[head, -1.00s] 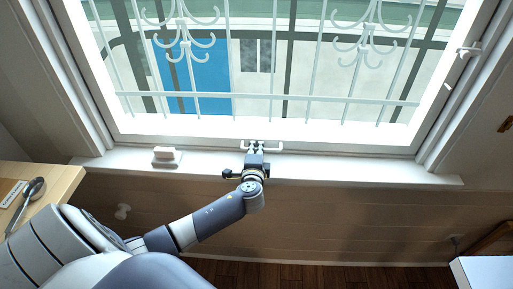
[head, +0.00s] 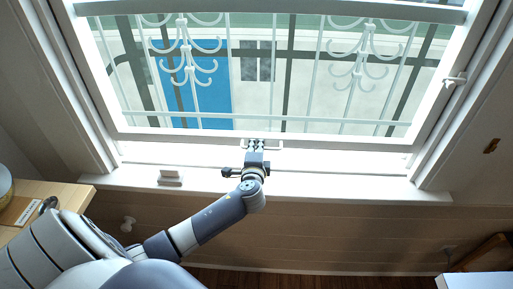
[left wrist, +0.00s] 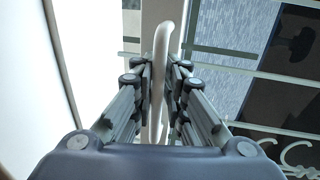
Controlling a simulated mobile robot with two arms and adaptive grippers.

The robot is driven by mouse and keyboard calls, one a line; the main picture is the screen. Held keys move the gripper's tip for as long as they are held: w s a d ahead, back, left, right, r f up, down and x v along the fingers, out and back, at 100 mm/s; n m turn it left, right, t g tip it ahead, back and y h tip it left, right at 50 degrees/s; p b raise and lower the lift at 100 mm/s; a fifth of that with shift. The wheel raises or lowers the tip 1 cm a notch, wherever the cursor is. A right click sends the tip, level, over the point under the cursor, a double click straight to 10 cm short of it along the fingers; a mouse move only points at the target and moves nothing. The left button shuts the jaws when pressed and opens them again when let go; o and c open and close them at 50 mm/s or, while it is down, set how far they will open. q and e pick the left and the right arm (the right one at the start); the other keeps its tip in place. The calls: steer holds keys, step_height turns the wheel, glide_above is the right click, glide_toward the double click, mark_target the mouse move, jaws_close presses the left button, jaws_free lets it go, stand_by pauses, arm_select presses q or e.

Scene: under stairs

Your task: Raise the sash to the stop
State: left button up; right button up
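The white window sash (head: 340,143) stands partly raised, with a bright gap between its bottom rail and the white sill (head: 330,186). A white bar handle (head: 278,145) sits on the middle of the bottom rail. My left gripper (head: 256,145) is at this handle. In the left wrist view its fingers close in on both sides of the pale handle bar (left wrist: 163,45) and appear to grip it. My right gripper is not in view.
A white catch (head: 455,80) is on the right side of the frame. A wooden table (head: 70,192) is at lower left, and a white surface (head: 485,282) at lower right. A white grille stands outside.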

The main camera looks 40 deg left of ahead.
arm_select(q)
steer(key=shift+s, duration=0.15)
steer(key=shift+s+d, duration=0.15)
steer(key=v, duration=1.1)
steer(key=shift+s+d, duration=0.15)
steer(key=shift+s, duration=0.2)
steer(key=s+d+f+n+g+h, duration=0.1)
steer(key=s+f+g+h, duration=0.15)
steer(key=f, duration=0.85)
steer(key=s+d+f+g+h, duration=0.15)
steer(key=s+f, duration=0.25)
steer(key=f, duration=0.7)
steer(key=s+f+n+g+h, duration=0.1)
steer(key=s+f+g, duration=0.15)
steer(key=f, duration=0.85)
steer(key=s+d+f+n+g+h, duration=0.1)
steer(key=s+d+f+n+g, duration=0.1)
steer(key=s+f, duration=0.4)
steer(key=s+d+f+n+g+h, duration=0.1)
steer(key=s+f, duration=0.6)
steer(key=s, duration=0.9)
steer(key=s+d+f+n+g+h, duration=0.1)
steer(key=s+d+f+n, duration=0.3)
steer(key=s, duration=0.7)
step_height(320, 180, down, 3)
steer(key=shift+d+r+g, duration=0.15)
steer(key=shift+g, duration=0.7)
